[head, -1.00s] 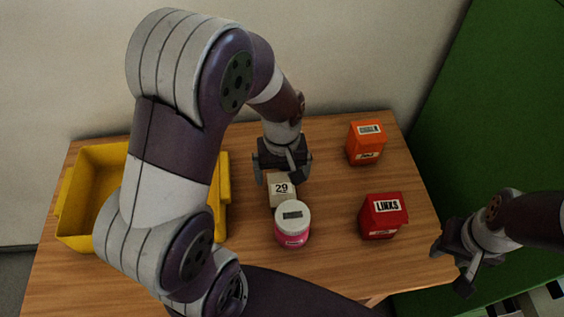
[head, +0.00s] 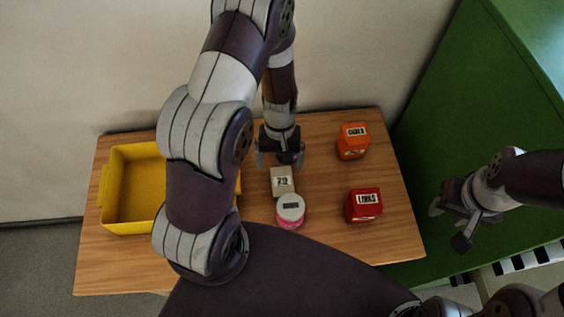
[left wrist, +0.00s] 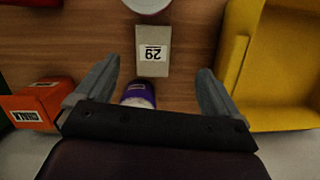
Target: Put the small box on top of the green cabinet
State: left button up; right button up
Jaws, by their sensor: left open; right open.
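My right gripper (head: 452,218) is open and empty in front of the cabinet.
An orange box (head: 352,142) and a red box (head: 363,205) stand on the table's right side. A yellow bin (head: 125,228) is at the left, partly hidden by my left arm. The wooden table (head: 330,240) is bare between these things.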

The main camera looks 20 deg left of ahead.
aim_at(282, 181)
pick_arm(q)
jog(key=shift+n, duration=0.8)
jog(key=f, duration=0.9)
jog(key=f+p, duration=0.1)
jog(key=f, duration=0.3)
jog(key=shift+w+d+f, duration=0.2)
jog(key=shift+d+f, duration=0.05)
jog(key=shift+d, duration=0.05)
jog(key=shift+r, duration=0.1)
jog(key=c, duration=1.2)
